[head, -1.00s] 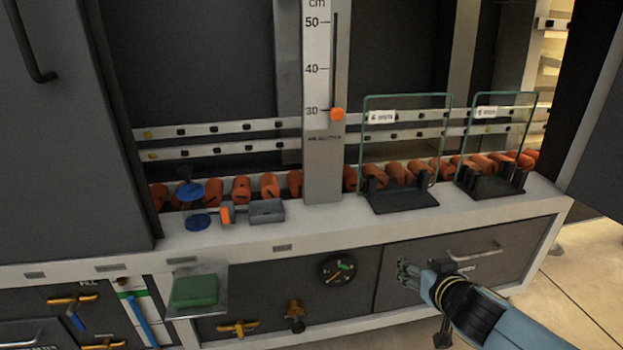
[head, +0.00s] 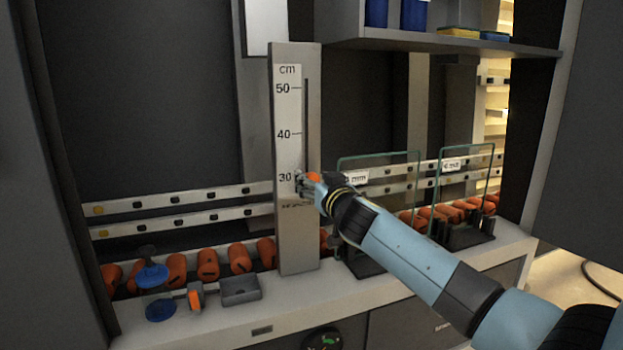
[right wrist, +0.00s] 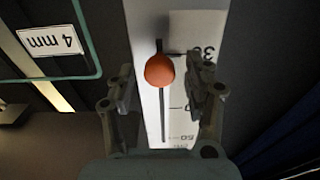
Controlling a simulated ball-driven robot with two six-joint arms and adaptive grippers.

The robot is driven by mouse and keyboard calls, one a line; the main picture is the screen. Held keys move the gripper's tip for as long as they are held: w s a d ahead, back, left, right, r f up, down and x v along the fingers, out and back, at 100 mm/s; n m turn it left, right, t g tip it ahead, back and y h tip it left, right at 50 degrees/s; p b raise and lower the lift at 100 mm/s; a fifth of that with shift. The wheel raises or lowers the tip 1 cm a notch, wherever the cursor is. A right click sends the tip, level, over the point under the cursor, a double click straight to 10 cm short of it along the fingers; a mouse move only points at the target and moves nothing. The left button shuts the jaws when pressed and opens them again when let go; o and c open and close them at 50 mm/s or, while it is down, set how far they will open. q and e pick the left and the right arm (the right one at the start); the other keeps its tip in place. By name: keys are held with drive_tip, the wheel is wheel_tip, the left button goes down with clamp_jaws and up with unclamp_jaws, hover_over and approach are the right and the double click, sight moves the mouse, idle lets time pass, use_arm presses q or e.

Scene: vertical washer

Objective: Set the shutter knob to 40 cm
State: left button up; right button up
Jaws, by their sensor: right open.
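The shutter knob (head: 314,177) is orange and sits low on the vertical slot, about level with the 30 mark. The cm scale plate (head: 287,110) on the grey post reads 30, 40 and 50 from bottom to top. My right gripper (head: 308,187) is at the knob and partly covers it. In the right wrist view, the scale is upside down and the round knob (right wrist: 160,71) lies between the two open fingers, with gaps on both sides. My left gripper is not in view.
Two glass panes on black stands (head: 380,160) (head: 467,155) stand right of the post, close to my right arm. A small grey tray (head: 240,291) and a blue-ended object (head: 160,311) lie left on the ledge. A shelf (head: 430,40) overhangs above right.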

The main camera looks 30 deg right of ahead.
drive_tip(key=shift+x, duration=0.85)
drive_tip(key=shift+f, duration=0.1)
clamp_jaws()
